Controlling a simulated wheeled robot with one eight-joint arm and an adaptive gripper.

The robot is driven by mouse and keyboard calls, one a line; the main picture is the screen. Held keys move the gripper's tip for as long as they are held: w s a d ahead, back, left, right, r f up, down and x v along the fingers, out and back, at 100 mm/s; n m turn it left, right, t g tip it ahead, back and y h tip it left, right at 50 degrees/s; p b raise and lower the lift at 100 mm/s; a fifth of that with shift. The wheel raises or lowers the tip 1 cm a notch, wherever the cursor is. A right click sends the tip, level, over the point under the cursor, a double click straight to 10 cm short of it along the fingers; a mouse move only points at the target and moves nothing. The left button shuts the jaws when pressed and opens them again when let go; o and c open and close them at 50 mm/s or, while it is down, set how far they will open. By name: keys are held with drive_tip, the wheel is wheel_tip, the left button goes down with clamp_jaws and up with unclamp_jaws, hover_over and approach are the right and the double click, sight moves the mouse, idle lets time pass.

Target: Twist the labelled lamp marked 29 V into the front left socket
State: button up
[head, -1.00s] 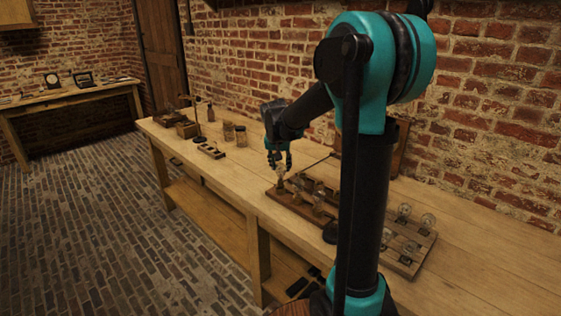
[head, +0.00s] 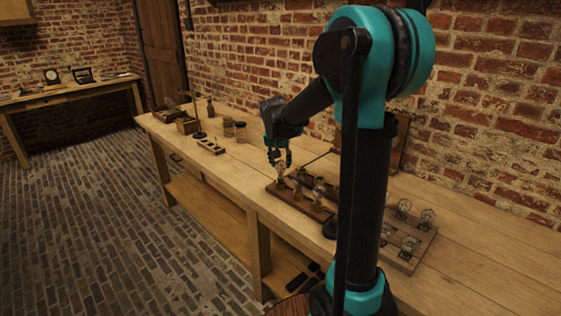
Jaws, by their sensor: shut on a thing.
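My gripper (head: 278,157) points down over the left end of the dark wooden socket board (head: 327,212) on the long bench. It is shut on a small glass lamp (head: 280,171). The lamp is roughly upright and seems to be at or just above a socket at that end; I cannot tell whether it is seated. Its label is too small to read. Other small lamps or sockets (head: 319,188) stand along the board. My arm hides the board's right part.
A second wooden rack (head: 408,250) with several clear bulbs lies to the right on the bench (head: 470,262). A brick wall runs behind.

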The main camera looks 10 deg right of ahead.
drive_tip(key=shift+f, duration=1)
idle(1.0)
drive_tip(key=m, duration=0.2)
drive_tip(key=m+g+h, duration=0.1)
drive_tip(key=m, duration=0.2)
drive_tip(key=shift+h, duration=0.3)
drive_tip(key=shift+m+g, duration=0.3)
drive_tip(key=shift+m, duration=0.4)
drive_tip(key=m+g+h, duration=0.1)
drive_tip(key=m, duration=0.2)
drive_tip(key=shift+w+m, duration=0.1)
drive_tip(key=shift+m, duration=0.2)
drive_tip(key=shift+m+g, duration=0.7)
drive_tip(key=shift+m, duration=0.7)
